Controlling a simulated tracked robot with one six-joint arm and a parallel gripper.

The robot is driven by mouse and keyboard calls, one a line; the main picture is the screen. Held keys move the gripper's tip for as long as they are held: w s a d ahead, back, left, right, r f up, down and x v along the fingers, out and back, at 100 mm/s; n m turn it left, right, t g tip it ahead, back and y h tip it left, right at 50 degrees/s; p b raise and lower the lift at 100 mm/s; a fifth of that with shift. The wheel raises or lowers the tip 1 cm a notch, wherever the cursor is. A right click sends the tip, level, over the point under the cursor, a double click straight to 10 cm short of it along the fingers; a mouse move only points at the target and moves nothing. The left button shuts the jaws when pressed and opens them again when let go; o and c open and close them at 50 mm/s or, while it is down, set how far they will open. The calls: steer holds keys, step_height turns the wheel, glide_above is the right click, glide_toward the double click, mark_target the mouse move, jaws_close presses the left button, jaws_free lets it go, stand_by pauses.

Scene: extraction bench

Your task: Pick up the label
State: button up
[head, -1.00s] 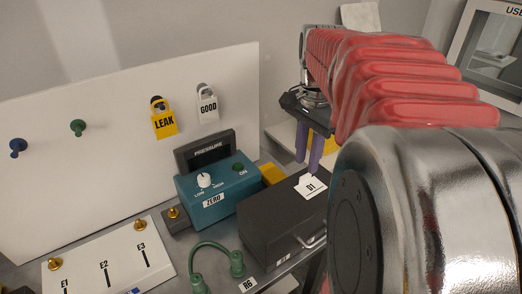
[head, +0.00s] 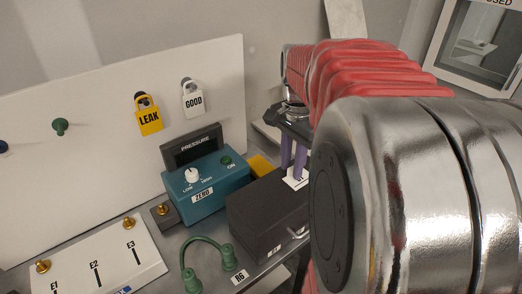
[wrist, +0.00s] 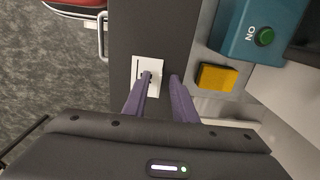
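The white label (wrist: 138,68) with black marks is on top of the black box (wrist: 122,25) in the wrist view. In the head view the label (head: 291,183) is largely hidden behind my fingers and arm. In the head view my gripper (head: 293,170) points down over the box. I cannot tell whether the fingers touch the label.
The teal pressure unit (head: 212,187) stands left of the box, with a yellow block (wrist: 215,77) beside it. A green cable (head: 205,243) and a white board with brass knobs (head: 97,268) are at the front left. LEAK and GOOD tags hang on the white panel (head: 90,150).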

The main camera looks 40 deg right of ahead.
jaws_close()
steer(key=shift+r, duration=0.15)
stand_by(0.5)
step_height(320, 180, up, 10)
stand_by(0.5)
stand_by(0.4)
